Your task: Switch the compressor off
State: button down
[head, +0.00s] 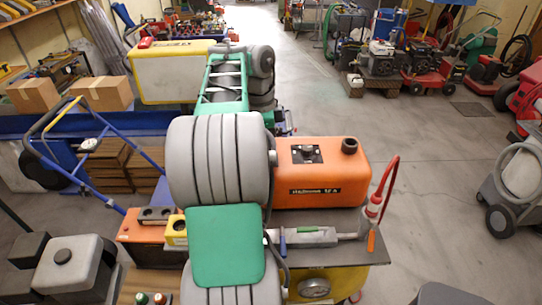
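An orange machine housing (322,190) with a dark label stands on a dark tabletop right of centre; it looks like the compressor, but I cannot read the label surely. On its top are a small black plate with a dark knob or switch (306,154) and a black round cap (349,145). I cannot tell the switch's position. Large grey ribbed and green links, apparently my arm, pass in front of the housing's left end and hide it. I cannot make out my gripper or its fingers.
A grey tool (312,238) lies on the tabletop (345,252) before the housing, beside a red-and-white item (373,207) with a red hose. A blue trolley (75,160) and cartons (102,93) stand left.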

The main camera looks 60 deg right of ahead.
aim_at(271, 159)
jog(key=shift+f+b, duration=0.9)
jog(key=shift+r, duration=0.1)
notch_tip(271, 159, up, 7)
jog(key=p, duration=0.7)
dwell(0.4)
